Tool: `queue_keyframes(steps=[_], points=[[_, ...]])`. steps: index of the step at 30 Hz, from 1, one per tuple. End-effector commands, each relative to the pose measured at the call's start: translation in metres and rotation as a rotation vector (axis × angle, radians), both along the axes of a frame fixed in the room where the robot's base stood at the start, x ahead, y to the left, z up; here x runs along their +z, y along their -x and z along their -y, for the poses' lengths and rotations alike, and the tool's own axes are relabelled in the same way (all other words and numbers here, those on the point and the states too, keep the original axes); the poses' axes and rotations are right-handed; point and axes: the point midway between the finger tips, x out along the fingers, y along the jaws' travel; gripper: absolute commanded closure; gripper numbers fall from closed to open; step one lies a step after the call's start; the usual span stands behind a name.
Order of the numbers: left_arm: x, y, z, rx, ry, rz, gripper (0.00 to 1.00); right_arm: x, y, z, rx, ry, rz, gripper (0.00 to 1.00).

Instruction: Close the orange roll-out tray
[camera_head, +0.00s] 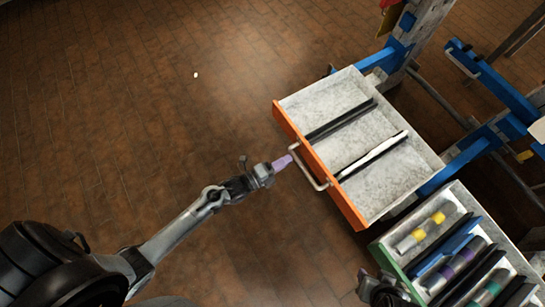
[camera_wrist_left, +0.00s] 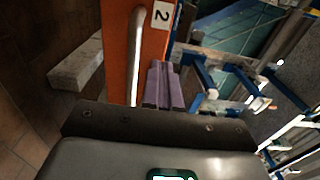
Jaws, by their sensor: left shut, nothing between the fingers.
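The orange roll-out tray (camera_head: 319,167) stands pulled out from the blue frame. Its grey inside is bare except for two dark divider bars. A pale bar handle (camera_head: 308,168) runs along its orange front; the handle (camera_wrist_left: 135,55) and orange front (camera_wrist_left: 117,60) also show in the left wrist view. My left gripper (camera_head: 284,163), with purple fingers, is shut and empty, close to the front beside the handle.
A green-fronted tray (camera_head: 394,272) at the lower right is also out and holds several coloured items. A blue and grey frame (camera_head: 464,157) stands behind the trays. A label reading 2 (camera_wrist_left: 162,16) is on the orange front. The brown tiled floor at left is mostly clear.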

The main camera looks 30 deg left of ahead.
Motion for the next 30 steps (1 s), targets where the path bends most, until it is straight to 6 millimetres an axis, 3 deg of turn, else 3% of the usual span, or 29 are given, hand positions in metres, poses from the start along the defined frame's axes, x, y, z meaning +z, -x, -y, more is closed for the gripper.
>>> queue_keyframes(steps=[6,12,30], points=[[-0.004,-0.032,0.016,0.002,0.002,0.001,1.00,-0.023,0.000,0.000,-0.003,-0.002,0.001,0.57],[-0.002,-0.048,0.025,0.000,0.001,0.000,1.00,-0.031,0.000,-0.002,-0.006,-0.007,0.001,0.57],[0.000,-0.053,0.028,0.000,0.000,-0.001,1.00,-0.032,-0.001,-0.002,-0.005,-0.007,0.002,0.57]])
